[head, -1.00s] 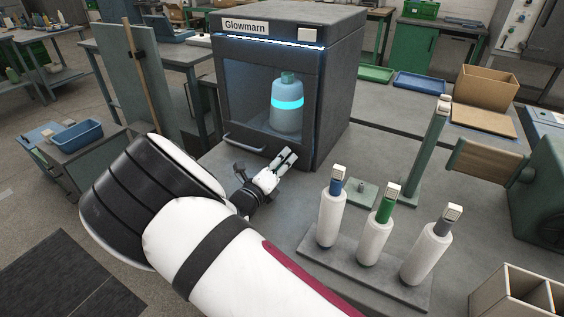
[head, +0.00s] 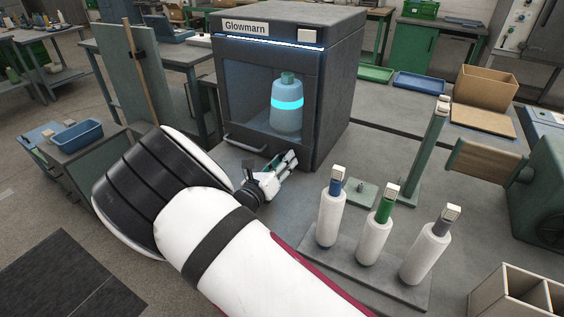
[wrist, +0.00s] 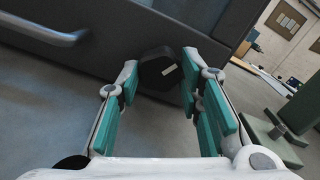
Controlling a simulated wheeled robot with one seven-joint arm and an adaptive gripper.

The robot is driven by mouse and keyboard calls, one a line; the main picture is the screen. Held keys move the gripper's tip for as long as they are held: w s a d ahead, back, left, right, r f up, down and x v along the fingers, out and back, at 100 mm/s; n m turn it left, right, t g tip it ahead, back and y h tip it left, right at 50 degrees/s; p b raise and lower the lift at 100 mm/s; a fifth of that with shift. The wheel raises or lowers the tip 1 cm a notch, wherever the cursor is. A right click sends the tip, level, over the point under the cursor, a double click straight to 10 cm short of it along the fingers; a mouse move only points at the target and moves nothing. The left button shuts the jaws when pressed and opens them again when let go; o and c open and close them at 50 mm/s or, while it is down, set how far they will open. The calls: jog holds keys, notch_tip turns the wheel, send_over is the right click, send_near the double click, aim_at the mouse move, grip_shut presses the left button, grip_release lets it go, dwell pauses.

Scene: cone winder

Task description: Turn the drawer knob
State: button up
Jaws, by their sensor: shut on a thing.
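The drawer knob (wrist: 155,77) is dark and faceted, with a small pale mark on its face. It sits low on the dark front of the Glowmarn cabinet (head: 332,100), right of the bar handle (wrist: 48,32). My gripper (wrist: 160,66) is shut on the knob, with one teal-padded finger on each side of it. In the head view my gripper (head: 288,163) is at the cabinet's lower front edge and the knob cannot be made out there. The handle also shows in the head view (head: 245,148).
A blue bottle (head: 287,112) stands behind the cabinet's window. A rack (head: 395,287) with white thread cones stands right of my gripper, near my arm. A green post (head: 428,150) on a base rises behind it.

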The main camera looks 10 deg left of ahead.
jog(key=m, duration=0.5)
jog(key=shift+m, duration=0.3)
jog(key=m+b, duration=0.2)
jog(key=m, duration=0.3)
jog(key=shift+m, duration=0.4)
jog(key=shift+m, duration=0.3)
jog(key=o, duration=1.2)
jog(key=shift+c, duration=0.2)
jog(key=v, duration=1.2)
